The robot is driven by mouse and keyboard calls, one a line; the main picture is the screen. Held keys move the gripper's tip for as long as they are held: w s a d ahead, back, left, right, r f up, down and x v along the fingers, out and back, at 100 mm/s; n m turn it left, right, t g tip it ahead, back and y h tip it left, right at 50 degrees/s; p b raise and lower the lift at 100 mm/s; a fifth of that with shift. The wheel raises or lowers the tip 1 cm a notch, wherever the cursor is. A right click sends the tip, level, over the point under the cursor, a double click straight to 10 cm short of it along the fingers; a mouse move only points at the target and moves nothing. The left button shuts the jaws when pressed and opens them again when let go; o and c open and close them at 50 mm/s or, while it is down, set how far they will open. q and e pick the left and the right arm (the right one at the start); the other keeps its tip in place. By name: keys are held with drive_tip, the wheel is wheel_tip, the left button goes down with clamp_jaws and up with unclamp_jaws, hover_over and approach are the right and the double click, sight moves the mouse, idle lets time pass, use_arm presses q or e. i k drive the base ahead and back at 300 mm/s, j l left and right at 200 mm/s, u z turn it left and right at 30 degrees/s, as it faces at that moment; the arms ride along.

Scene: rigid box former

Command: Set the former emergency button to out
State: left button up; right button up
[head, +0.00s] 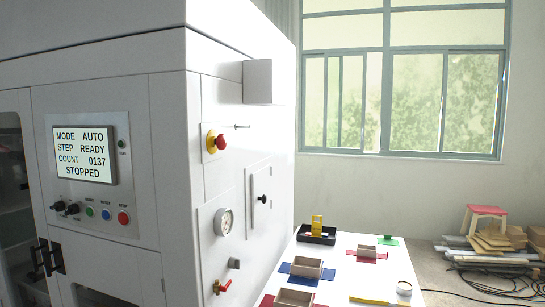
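The emergency button (221,142) is a red mushroom head on a yellow collar, mounted on the right side face of the white box former (170,130). It is seen from an angle, and I cannot tell whether it is pressed in or out. The former's display (84,154) reads MODE AUTO, STEP READY, COUNT 0137, STOPPED. Neither of my grippers is in view.
Below the button are a gauge (223,221), a black-knobbed panel (259,199) and a red-handled valve (222,286). The front panel has a red button (123,218). A white table (340,286) with small boxes stands right; a stool (485,217) and cables lie beyond.

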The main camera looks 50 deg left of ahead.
sight(220, 142)
drive_tip(key=u, duration=1.85)
